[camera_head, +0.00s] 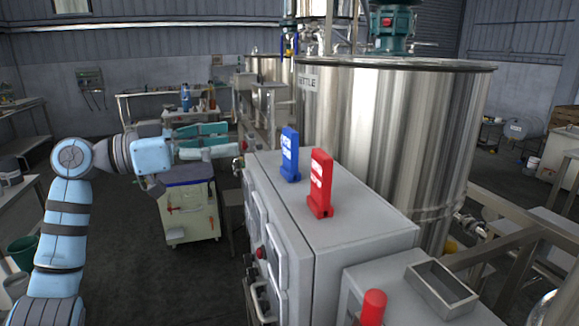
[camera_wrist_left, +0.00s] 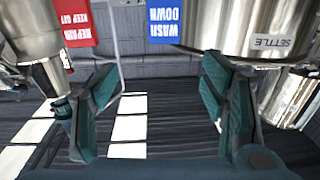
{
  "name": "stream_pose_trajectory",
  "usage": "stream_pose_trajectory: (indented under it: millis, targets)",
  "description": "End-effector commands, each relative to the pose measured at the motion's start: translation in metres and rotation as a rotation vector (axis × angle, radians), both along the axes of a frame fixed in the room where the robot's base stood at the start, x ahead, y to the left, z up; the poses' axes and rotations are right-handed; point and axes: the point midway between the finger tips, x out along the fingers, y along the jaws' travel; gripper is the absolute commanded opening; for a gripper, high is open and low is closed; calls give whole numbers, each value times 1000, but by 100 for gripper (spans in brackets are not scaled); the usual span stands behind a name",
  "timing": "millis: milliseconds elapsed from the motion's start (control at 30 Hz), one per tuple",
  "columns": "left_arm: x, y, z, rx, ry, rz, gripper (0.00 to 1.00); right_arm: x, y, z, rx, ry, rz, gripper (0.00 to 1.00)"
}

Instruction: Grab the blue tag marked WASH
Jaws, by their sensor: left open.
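The blue tag (camera_head: 290,154) stands upright on the top of a grey cabinet (camera_head: 372,222). In the left wrist view the blue tag (camera_wrist_left: 164,22) appears upside down at the top, and its white print reads WASH DOWN. A red tag (camera_head: 321,183) stands nearer on the same cabinet. My right gripper is in neither view.
A large steel tank (camera_head: 400,140) labelled SETTLE stands close behind the tags. A red knob (camera_head: 372,306) and an open metal tray (camera_head: 441,289) are at the front right. A wheeled cart (camera_head: 190,215) stands beyond my left arm. The space between gripper and blue tag looks clear.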

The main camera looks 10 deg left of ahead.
Motion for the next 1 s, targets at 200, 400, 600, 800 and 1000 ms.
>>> stream_pose_trajectory:
  millis: [200,400,600,800,1000]
  targets:
    - [34,-48,7,-6,2,-5,67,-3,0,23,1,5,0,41]
    - [52,-70,5,-6,5,-1,67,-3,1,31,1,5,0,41]
    - [75,-100,10,-8,6,0,67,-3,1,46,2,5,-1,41]
    - [79,-106,7,-5,5,3,67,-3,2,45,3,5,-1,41]
    - [79,-105,6,-5,5,3,44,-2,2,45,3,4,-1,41]
